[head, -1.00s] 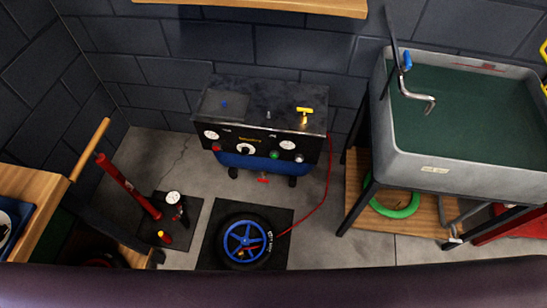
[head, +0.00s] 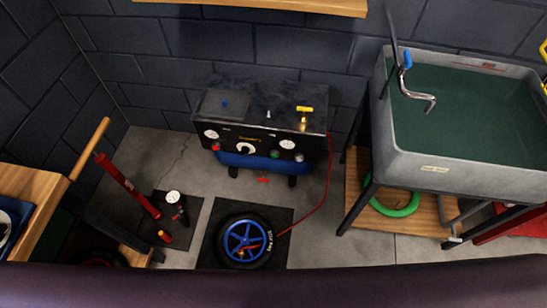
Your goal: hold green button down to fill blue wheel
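The green button (head: 274,154) is on the front panel of the black-and-blue compressor (head: 262,118), between a white-faced dial and a gauge. The blue wheel (head: 244,240) with its black tyre lies flat on a dark mat (head: 221,208) on the floor in front of the compressor. A red hose (head: 318,207) runs from the compressor's right side down to the wheel. Neither of my grippers is in the head view, and nothing touches the button.
A red floor pump (head: 128,185) leans at left by a wooden bench (head: 38,187). A small gauge (head: 173,197) stands on another mat. A grey sink (head: 455,170) stands right, with a green ring (head: 395,207) on the shelf below. Floor around the wheel is mostly clear.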

